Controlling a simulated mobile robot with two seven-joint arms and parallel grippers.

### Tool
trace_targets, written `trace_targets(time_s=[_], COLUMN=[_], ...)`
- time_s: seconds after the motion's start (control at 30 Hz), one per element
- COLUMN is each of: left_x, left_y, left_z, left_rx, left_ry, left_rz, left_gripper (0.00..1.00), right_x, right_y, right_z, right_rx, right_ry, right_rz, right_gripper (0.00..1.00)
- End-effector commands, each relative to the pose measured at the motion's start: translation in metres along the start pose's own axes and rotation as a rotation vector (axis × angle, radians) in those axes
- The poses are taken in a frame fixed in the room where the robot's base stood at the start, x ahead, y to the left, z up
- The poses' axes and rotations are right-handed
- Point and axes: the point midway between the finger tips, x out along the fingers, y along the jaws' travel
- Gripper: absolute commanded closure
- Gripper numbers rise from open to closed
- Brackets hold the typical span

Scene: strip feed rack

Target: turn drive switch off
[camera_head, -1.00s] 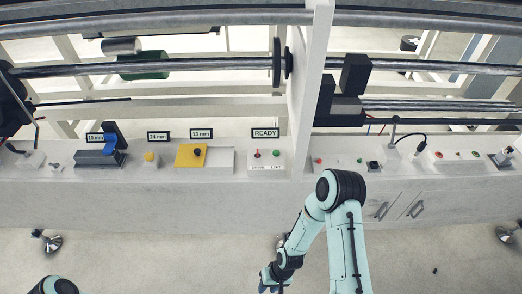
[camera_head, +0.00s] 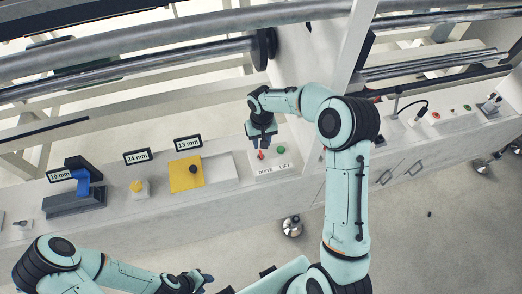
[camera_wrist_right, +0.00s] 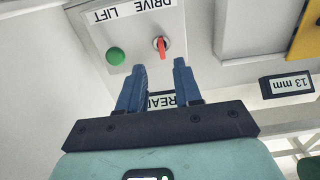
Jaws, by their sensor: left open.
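The red drive switch (camera_head: 261,155) sits on a white panel (camera_head: 283,168) labelled DRIVE and LIFT, left of the green lift button (camera_head: 280,150). My right gripper (camera_head: 262,139) is just above the switch, pointing down. In the right wrist view, which shows the panel upside down, the red switch lever (camera_wrist_right: 162,47) lies just beyond the fingertips of my right gripper (camera_wrist_right: 159,66). The fingers are apart with nothing between them. I cannot tell whether they touch the lever. My left gripper (camera_head: 201,279) is open and empty, low in the head view.
Left of the panel are a yellow block (camera_head: 186,175) with a black knob and a blue-handled block (camera_head: 80,190). Signs read 10 mm, 24 mm (camera_head: 137,156) and 13 mm (camera_head: 188,142). The READY sign (camera_wrist_right: 162,100) shows partly behind the fingers. Rollers run above.

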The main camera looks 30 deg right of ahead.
Motion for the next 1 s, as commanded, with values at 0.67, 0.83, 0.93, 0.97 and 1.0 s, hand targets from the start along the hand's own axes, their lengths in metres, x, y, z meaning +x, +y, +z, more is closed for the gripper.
trace_targets(time_s=[0.67, 0.83, 0.93, 0.97, 1.0], left_x=[-0.001, -0.001, -0.001, -0.001, -0.001], left_y=[0.001, 0.001, 0.001, 0.001, 0.001], left_z=[-0.002, -0.002, -0.002, -0.002, -0.002], left_rx=[0.001, 0.001, 0.001, 0.001, 0.001], left_ry=[0.003, 0.003, 0.003, 0.003, 0.003], left_rz=[0.001, 0.001, 0.001, 0.001, 0.001], left_gripper=[0.57, 0.57, 0.57, 0.57, 0.57], right_x=[0.072, 0.072, 0.072, 0.072, 0.072], right_y=[-0.001, -0.001, -0.001, -0.001, -0.001], right_z=[-0.001, 0.0, 0.0, 0.0, 0.0], right_rx=[-0.001, -0.001, -0.001, -0.001, -0.001], right_ry=[0.001, 0.001, 0.001, 0.001, 0.0], right_rz=[-0.001, -0.001, -0.002, -0.002, -0.002], right_gripper=[0.66, 0.82, 1.0, 1.0, 1.0])
